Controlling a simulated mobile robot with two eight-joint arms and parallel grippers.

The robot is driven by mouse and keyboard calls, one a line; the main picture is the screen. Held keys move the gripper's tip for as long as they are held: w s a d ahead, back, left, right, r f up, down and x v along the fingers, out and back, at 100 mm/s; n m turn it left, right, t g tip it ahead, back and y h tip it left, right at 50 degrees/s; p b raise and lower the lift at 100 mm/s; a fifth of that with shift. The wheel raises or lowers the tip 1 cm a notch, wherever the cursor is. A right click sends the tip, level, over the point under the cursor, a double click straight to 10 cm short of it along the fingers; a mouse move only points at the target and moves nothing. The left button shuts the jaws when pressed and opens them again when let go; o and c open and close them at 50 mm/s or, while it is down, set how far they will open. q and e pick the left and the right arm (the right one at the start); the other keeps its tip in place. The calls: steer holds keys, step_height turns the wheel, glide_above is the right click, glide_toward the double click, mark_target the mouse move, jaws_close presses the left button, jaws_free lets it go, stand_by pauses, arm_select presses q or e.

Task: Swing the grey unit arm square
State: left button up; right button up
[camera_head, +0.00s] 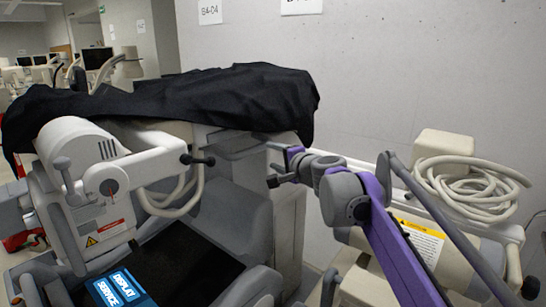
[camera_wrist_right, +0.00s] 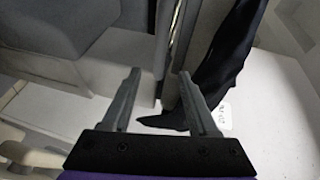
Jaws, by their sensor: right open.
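The grey unit (camera_head: 228,215) stands left of centre in the head view, partly under a black cover. Its pale jointed arm (camera_head: 150,164) reaches right from a round joint with a small red mark and ends near a black knob (camera_head: 207,160). The arm slants slightly upward to the right. My right gripper (camera_head: 274,174) is open and empty, to the right of the knob and apart from it. In the right wrist view, its two fingers (camera_wrist_right: 159,74) stand apart with nothing gripped between them. The unit's arm cannot be made out there. My left gripper is not in view.
The black cover (camera_head: 215,98) drapes over the unit's top, and cloth (camera_wrist_right: 228,60) hangs close by the right finger in the wrist view. A dark display (camera_head: 185,268) lies below the arm. A beige machine with a coiled hose (camera_head: 470,187) stands at right before a grey wall.

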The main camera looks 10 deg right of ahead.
mark_target(255, 151)
steer(key=shift+m+h, duration=0.3)
steer(key=shift+h, duration=0.1)
steer(key=w+a, duration=0.1)
steer(key=w, duration=0.1)
steer(key=w+a, duration=0.1)
steer(key=w, duration=0.1)
steer(key=shift+a+f, duration=0.35)
steer(key=p+x, duration=0.1)
steer(key=x, duration=0.9)
jaws_close()
stand_by(0.7)
